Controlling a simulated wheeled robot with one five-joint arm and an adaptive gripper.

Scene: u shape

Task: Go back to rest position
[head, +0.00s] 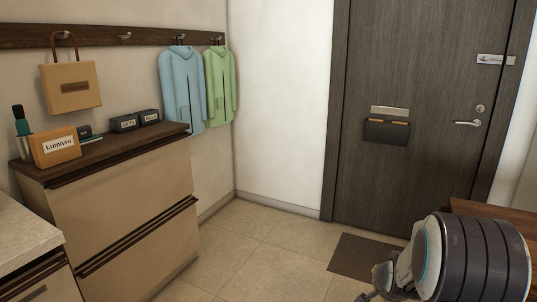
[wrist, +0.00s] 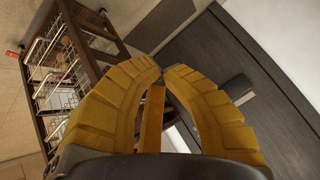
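My gripper (wrist: 162,70) shows large in the wrist view. Its two curved yellow fingers come together at the tips, with nothing visibly pinched there. An orange-brown bar (wrist: 152,118) shows through the gap between the fingers; I cannot tell whether it lies behind them. In the head view my arm is at the lower right, in front of the floor and door mat, with the gripper end low and mostly hidden.
The dark door (head: 420,165) bears a mail holder (head: 387,131). A floor mat (head: 366,256) lies before it. A cabinet (head: 120,215) with a Lumivro box (head: 57,146) stands left, below hanging jackets (head: 183,88). A wire-basket rack (wrist: 62,75) shows in the wrist view. The middle floor is clear.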

